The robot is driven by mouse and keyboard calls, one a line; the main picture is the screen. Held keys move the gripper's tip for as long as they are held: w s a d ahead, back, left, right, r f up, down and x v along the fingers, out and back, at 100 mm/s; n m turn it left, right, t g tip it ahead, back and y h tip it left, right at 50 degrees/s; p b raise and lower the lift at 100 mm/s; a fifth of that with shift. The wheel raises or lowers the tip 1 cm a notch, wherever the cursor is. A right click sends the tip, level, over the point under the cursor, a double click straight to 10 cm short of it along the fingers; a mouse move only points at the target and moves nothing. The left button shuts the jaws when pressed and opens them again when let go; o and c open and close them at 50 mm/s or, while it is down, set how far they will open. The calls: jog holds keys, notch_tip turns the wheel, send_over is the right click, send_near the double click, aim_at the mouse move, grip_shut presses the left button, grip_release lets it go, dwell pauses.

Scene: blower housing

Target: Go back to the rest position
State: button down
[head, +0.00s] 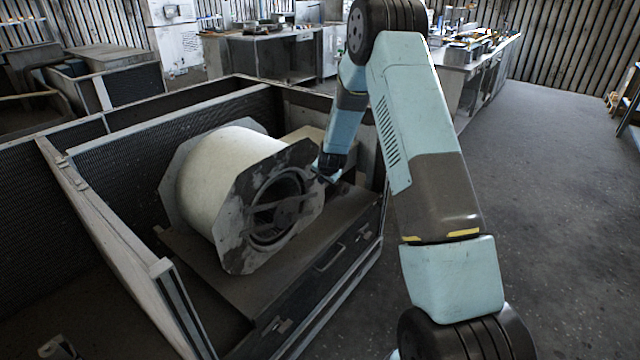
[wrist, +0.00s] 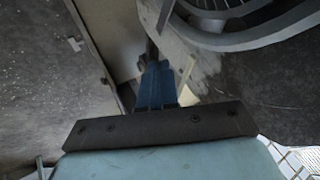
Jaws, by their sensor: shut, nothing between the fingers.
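My gripper (head: 325,174) is at the right front edge of the blower housing (head: 215,180), close to its grey flange plate; I cannot tell whether it touches. The housing is a cream drum with grey end plates and a round opening with a fan inside. In the wrist view my gripper (wrist: 155,65) points away from the camera, its fingers dark and together, with nothing seen between them. The flange and round opening (wrist: 235,20) show at the upper right there. My teal arm reaches over from the right in the head view.
The housing sits on a dark base (head: 240,270) inside an open enclosure with raised side walls (head: 120,240). A drawer-like front with a handle (head: 328,258) faces right. Workbenches (head: 470,60) stand behind. The grey floor (head: 560,180) at right is clear.

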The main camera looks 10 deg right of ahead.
jog(key=s+r+n, duration=0.2)
jog(key=s+r, duration=0.9)
jog(key=r, duration=0.4)
jog(key=s+r+n, duration=0.3)
jog(key=s+r, duration=0.7)
jog(key=r, duration=0.6)
jog(key=s+d+r+n+g, duration=0.1)
jog(key=s+r, duration=0.2)
jog(key=s, duration=1.2)
jog(key=s+d+r+n, duration=0.1)
jog(key=s+r, duration=0.3)
jog(key=s, duration=1.1)
jog(key=shift+d+r+n+g, duration=0.15)
jog(key=shift+d+n+g, duration=0.2)
jog(key=shift+n, duration=0.45)
jog(key=shift+s+a, duration=0.1)
